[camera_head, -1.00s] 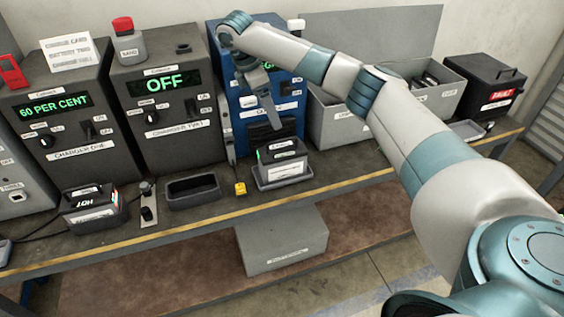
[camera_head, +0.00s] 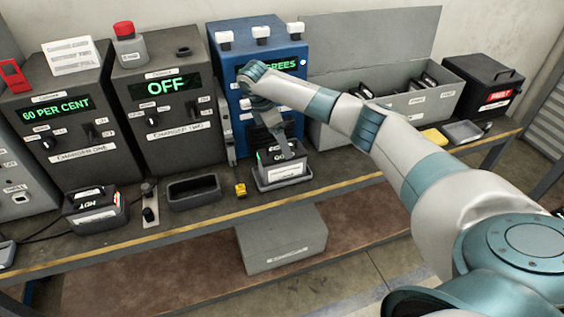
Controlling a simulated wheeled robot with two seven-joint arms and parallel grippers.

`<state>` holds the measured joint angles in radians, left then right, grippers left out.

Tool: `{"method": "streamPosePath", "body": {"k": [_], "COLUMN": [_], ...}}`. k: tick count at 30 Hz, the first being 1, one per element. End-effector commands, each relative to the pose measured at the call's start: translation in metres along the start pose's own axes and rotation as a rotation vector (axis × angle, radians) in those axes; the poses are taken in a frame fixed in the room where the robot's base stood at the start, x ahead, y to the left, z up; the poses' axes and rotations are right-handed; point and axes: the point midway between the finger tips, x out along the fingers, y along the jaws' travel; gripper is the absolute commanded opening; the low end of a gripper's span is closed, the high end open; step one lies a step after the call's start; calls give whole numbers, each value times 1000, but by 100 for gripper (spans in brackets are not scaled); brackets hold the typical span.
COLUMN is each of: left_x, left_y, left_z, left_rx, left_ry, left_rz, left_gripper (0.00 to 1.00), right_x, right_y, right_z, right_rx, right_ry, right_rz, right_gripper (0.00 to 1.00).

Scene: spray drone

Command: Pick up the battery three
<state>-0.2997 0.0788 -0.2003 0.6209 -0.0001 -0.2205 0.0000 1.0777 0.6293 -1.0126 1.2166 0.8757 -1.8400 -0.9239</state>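A dark battery (camera_head: 288,168) with a pale label and a small green light sits upright in a grey cradle (camera_head: 284,184) at the front of the bench, before the blue unit. Its label is too small to read, so I cannot tell whether it is battery three. My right gripper (camera_head: 284,152) points down at the top of this battery, and its fingertips overlap the battery's upper edge. Whether they touch it or straddle it is unclear, and so is their opening. Another dark battery (camera_head: 92,210) sits in a cradle at the left. My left gripper is not in view.
Charger one (camera_head: 68,128) reads 60 PER CENT and charger two (camera_head: 165,120) reads OFF. The blue unit (camera_head: 290,50) stands behind my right gripper. An empty dark tray (camera_head: 193,204) and a small yellow item (camera_head: 240,189) lie left of the cradle. A grey bin (camera_head: 415,106) stands right.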

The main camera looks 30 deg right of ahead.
Motion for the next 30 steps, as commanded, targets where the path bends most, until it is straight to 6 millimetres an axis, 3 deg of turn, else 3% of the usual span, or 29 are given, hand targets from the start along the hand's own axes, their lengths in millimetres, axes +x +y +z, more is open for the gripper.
{"method": "streamPosePath", "body": {"k": [11, 22, 30], "left_x": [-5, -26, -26], "left_y": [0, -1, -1], "left_z": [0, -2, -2], "left_rx": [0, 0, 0], "left_ry": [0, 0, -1], "left_rz": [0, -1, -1], "left_gripper": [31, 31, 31], "right_x": [4, 46, 52], "right_y": [-1, -4, -4], "right_z": [1, 2, 2], "right_rx": [0, 1, 0], "right_ry": [-2, -2, 0], "right_rz": [-3, -4, 0], "right_gripper": [77, 77, 77]}}
